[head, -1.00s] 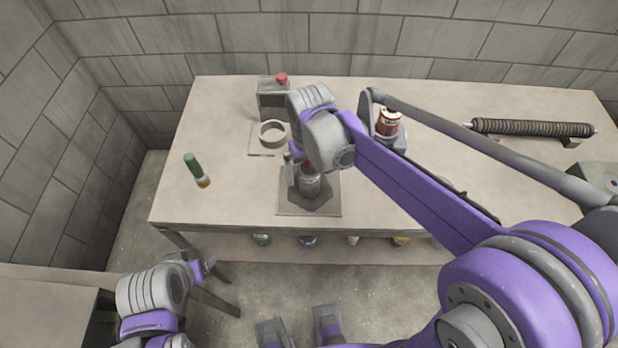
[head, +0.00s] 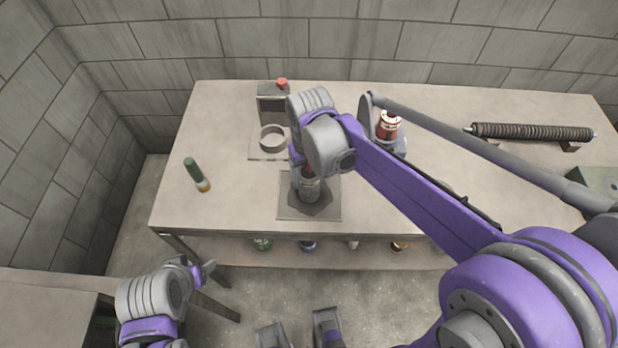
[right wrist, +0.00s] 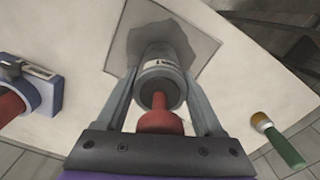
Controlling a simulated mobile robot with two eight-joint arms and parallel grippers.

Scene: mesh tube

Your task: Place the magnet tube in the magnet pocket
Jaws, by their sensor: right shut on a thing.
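A grey cylinder with a light label band and a red knob, apparently the magnet tube (head: 310,188), stands on a square grey plate (head: 288,208) at the table's front middle. In the right wrist view the tube (right wrist: 162,82) points away from me, its red knob nearest the palm. A dark hexagonal area surrounds its far end; I cannot tell if this is a recess. My right gripper (right wrist: 160,75) has a finger on each side of the tube and is shut on it. My left gripper (head: 205,270) hangs low at the left, off the table; its jaws are unclear.
Behind the plate are a grey ring (head: 272,138) on a pale base and a grey box (head: 272,102) with a red knob. A green-and-amber tool (head: 197,175) lies left.

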